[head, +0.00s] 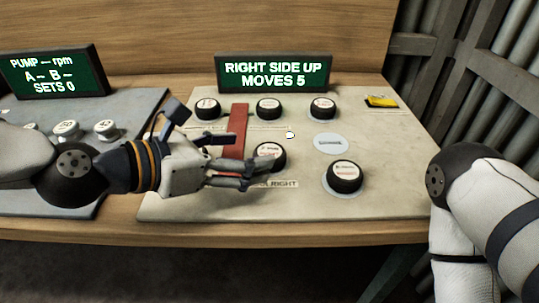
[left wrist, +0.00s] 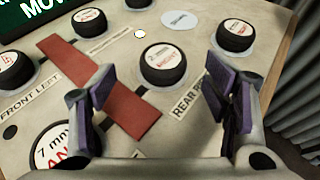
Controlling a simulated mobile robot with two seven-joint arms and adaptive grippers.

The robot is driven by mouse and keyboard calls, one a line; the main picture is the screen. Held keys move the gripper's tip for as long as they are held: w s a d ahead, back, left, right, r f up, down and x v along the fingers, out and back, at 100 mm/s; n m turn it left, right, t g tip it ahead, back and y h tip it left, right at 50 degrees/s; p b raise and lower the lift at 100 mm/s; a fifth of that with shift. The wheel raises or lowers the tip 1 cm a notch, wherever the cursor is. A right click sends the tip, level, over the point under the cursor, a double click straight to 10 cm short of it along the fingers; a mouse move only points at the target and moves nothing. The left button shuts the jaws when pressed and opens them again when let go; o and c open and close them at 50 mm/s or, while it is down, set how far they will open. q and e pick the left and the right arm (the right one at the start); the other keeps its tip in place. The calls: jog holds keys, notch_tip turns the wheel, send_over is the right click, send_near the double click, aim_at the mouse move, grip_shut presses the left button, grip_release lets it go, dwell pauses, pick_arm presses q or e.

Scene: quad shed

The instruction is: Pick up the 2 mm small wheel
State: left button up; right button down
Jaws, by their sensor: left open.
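The 2 mm small wheel (head: 270,155) is a black tyre with a white and red label, lying flat on the pale board above the "rear right" label. In the left wrist view the 2 mm small wheel (left wrist: 160,65) shows ahead of the gap between my fingers. My left gripper (head: 222,145) is open and empty, its fingers apart and just short of the wheel. In the left wrist view the left gripper (left wrist: 158,88) has one finger over the red bar and the other beside the "rear right" label. My right gripper is out of view; only part of the right arm shows.
A red bar (head: 237,130) lies left of the wheel. Another wheel (head: 345,176) sits to the right, near a grey disc (head: 331,143). Several wheels line the back. A 7 mm wheel (left wrist: 62,148) is below my left finger. A sign (head: 273,74) stands behind.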

aim_at(270, 151)
pick_arm(q)
jog(key=x, duration=0.4)
jog(key=shift+d+f, duration=0.15)
jog(key=shift+d, duration=0.15)
jog(key=c, duration=1.2)
jog(key=shift+c, duration=0.2)
